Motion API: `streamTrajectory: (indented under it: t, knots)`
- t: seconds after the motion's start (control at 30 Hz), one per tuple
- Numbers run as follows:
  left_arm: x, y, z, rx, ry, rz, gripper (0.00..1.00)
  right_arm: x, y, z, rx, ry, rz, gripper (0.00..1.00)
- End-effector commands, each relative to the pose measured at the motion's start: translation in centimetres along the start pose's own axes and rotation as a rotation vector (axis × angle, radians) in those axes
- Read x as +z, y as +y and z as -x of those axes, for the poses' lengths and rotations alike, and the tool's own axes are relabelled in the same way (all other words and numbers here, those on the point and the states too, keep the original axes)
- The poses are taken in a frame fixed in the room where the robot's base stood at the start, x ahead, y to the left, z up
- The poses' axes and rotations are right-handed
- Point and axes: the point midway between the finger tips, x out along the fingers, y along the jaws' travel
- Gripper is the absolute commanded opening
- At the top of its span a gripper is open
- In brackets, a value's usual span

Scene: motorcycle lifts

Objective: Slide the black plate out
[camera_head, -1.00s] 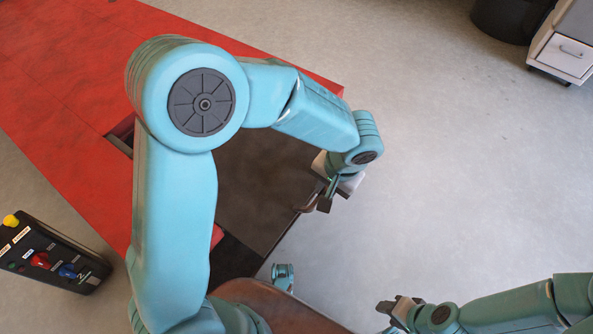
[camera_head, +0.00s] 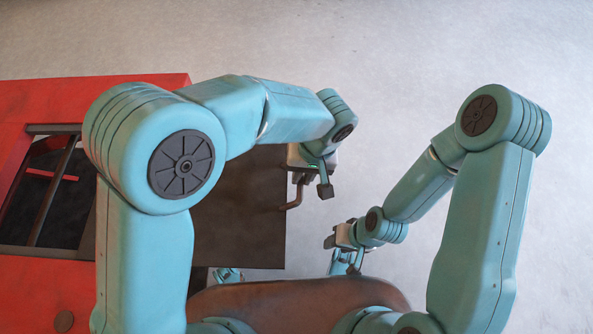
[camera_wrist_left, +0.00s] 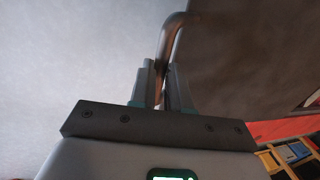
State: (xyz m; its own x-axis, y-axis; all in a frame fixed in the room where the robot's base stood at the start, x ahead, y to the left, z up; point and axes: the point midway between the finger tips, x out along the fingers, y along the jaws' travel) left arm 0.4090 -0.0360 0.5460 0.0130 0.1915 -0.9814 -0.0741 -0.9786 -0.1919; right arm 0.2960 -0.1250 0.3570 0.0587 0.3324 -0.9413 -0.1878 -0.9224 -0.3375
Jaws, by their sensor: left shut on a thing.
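The black plate (camera_head: 240,215) is a flat dark sheet that sticks out to the right of the red lift (camera_head: 45,100) in the head view. A bent tube handle (camera_head: 295,194) is on its right edge. My left gripper (camera_head: 313,188) is shut on this handle. In the left wrist view the handle (camera_wrist_left: 171,45) rises from between the fingers (camera_wrist_left: 163,88), with the plate's dark face (camera_wrist_left: 245,60) to the right. My left arm hides part of the plate. My right gripper (camera_head: 333,239) is to the right of the plate, apart from it; its jaw opening is unclear.
An open recess (camera_head: 45,190) with dark rails shows in the red lift, left of my left arm. The grey floor (camera_head: 400,60) is clear behind and to the right. In the left wrist view, yellow and blue objects (camera_wrist_left: 290,152) show at the lower right.

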Motion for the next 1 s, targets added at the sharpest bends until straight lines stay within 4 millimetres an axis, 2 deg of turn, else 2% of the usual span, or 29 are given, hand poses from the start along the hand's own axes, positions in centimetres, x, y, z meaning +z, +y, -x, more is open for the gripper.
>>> streamTrajectory:
  t: [0.27, 0.3, 0.37, 0.73, 1.0]
  knots:
    - [-0.2, -0.2, 0.1, 0.002, 0.005, 0.001, 0.00, 0.0, 0.0, 0.0, 0.000, 0.000, 0.000, 0.43]
    - [-0.2, -0.2, 0.1, 0.002, 0.005, 0.001, 0.26, 0.0, 0.0, 0.0, 0.000, 0.000, 0.000, 0.43]
    - [-0.1, -0.2, 0.1, 0.002, 0.004, 0.001, 0.42, 0.0, 0.0, 0.0, 0.000, 0.000, 0.000, 0.43]
    - [-0.1, -0.2, 0.5, 0.001, 0.002, 0.001, 0.42, 0.0, -0.2, 0.4, 0.000, -0.001, 0.001, 0.43]
    - [-0.6, -1.5, 4.0, 0.001, 0.002, 0.002, 0.42, 0.6, -1.4, 2.8, -0.002, -0.014, 0.015, 0.43]
